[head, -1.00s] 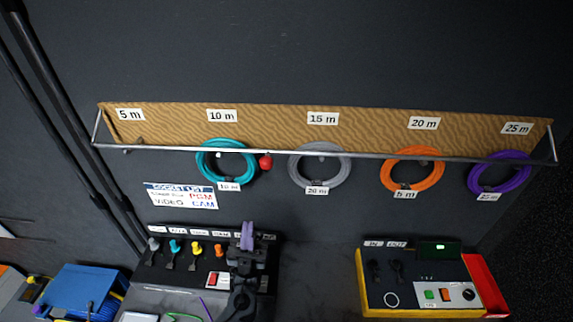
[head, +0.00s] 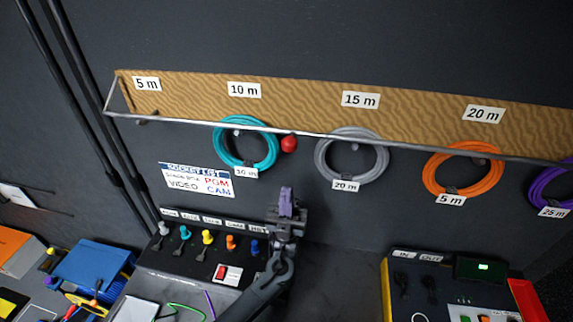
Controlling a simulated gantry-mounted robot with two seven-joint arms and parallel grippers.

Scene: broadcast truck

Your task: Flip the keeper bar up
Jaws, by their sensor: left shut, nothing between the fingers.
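The keeper bar (head: 320,137) is a thin grey metal rod running in front of the tan wood-patterned board (head: 300,98) on the dark wall. It is in the lower position, crossing the hanging cable coils. A red ball knob (head: 289,143) sits on the bar between the teal coil (head: 222,152) and the grey coil (head: 321,157). My left gripper (head: 286,193) is shut and empty, its purple fingertips pointing up, below the red knob and apart from it. My right gripper is not in view.
An orange coil (head: 430,180) and a purple coil (head: 537,195) hang farther right. Below stands a black panel with coloured connectors (head: 207,237). A yellow and red box (head: 386,290) is at lower right, a blue case (head: 92,268) at lower left.

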